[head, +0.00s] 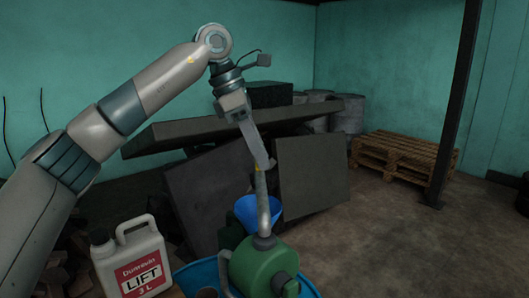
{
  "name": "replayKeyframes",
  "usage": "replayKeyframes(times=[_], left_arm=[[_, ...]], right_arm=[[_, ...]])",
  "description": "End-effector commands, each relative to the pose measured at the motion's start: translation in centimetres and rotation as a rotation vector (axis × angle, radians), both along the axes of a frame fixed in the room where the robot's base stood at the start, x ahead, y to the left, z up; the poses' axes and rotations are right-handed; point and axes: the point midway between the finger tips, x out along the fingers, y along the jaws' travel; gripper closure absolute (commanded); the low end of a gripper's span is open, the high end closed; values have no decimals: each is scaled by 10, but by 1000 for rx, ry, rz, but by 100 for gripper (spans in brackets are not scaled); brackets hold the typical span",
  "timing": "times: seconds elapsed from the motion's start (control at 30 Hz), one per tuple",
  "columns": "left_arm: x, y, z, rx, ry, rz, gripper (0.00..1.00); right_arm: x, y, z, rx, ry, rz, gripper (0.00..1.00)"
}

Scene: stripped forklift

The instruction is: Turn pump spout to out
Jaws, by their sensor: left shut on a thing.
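The green pump (262,268) stands at the bottom centre, over a blue tub. Its grey spout (263,210) rises from a dark collar on top of the pump body. My left gripper (262,160) reaches down from above and is shut on the upper end of the spout. The fingers partly hide that end, so I cannot tell exactly which way its mouth points. My right gripper is not in view.
A blue funnel (243,210) is just behind the spout. A white jug labelled LIFT (130,262) stands left of the blue tub (190,275). Dark slabs (309,178) lean behind. A wooden pallet (395,158) and a dark post (458,100) are at right; floor there is clear.

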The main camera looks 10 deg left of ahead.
Motion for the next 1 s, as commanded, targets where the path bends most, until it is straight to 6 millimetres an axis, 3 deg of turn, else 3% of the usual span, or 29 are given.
replayKeyframes(times=[0.17, 0.43, 0.47, 0.53, 1.0], left_arm=[[0, 2, 3, -5, -5, -3, 100], [0, 1, 3, -5, -6, -3, 100], [0, 1, 3, -5, -6, -3, 70], [0, 1, 3, -4, -5, -4, 54], [-1, 4, 5, -3, -3, -2, 54]], right_arm=[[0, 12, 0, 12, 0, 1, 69], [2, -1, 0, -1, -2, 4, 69], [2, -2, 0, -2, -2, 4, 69], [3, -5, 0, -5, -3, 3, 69], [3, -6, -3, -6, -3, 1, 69]])
